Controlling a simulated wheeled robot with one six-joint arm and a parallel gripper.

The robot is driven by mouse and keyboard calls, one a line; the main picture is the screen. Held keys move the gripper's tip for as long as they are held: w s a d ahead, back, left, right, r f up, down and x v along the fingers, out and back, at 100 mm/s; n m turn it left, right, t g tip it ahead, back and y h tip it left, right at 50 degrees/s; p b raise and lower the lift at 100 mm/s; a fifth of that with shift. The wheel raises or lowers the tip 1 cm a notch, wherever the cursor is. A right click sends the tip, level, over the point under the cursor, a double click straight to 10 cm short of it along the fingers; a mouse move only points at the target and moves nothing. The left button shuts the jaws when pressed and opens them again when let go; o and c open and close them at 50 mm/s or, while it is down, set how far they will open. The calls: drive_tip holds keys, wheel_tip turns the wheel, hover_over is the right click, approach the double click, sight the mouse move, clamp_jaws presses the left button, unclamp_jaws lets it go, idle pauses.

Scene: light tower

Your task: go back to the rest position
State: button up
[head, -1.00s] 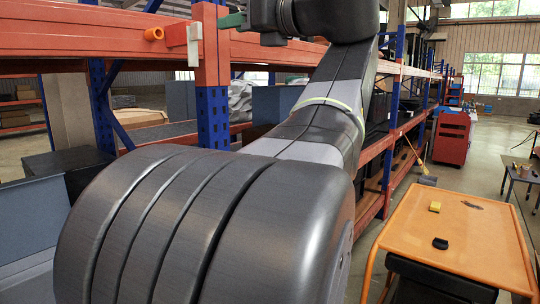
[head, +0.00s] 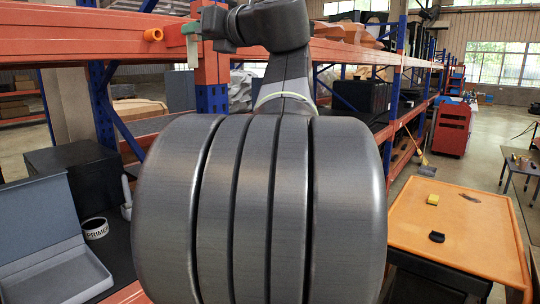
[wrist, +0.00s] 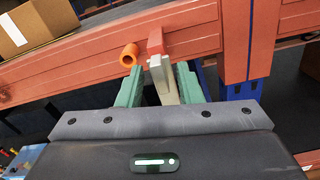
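My gripper (wrist: 160,68) is in the middle of the wrist view, with its two green fingers spread apart. A pale upright piece with a red block (wrist: 155,41) at its top shows between the fingers, and a gap is visible on its left side. I cannot tell whether the right finger touches it. In the head view my gripper (head: 190,30) is at the upper left, in front of the orange rack post. My dark arm fills the middle of that view and hides part of the rack.
An orange rack beam (head: 70,38) with an orange tube end (head: 153,34) runs across the upper left. An open grey-blue box (head: 45,250) and a roll marked PRIMER (head: 95,228) lie at left. An orange cart (head: 460,235) stands at right.

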drive_tip(key=shift+m+p, duration=2.65)
drive_tip(key=shift+m, duration=3.55)
drive_tip(key=shift+f, duration=0.1)
